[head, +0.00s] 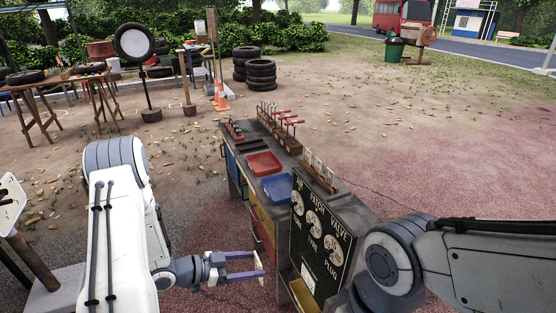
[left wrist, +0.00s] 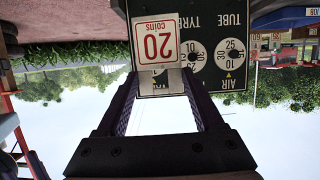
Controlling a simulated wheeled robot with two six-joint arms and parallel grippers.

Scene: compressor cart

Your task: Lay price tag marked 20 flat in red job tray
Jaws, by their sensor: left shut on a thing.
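The price tag marked 20 (left wrist: 155,42) is a white card with red print and a red border. In the left wrist view it shows upside down at the fingertips of my left gripper (left wrist: 161,74). The gripper is shut on it, with the fingers well apart. In the head view my left gripper (head: 260,262) is low in front of the bench, left of the black board; the tag shows there only as a thin edge, with its print hidden. The red job tray (head: 263,164) lies on the bench top, beyond and above my left gripper. My right gripper is out of view.
A blue tray (head: 277,187) lies beside the red one, nearer me. A black price board (head: 325,235) stands at the near end of the bench, with several small cards (head: 318,170) behind its top. A rack of red-handled tools (head: 280,130) stands along the far edge.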

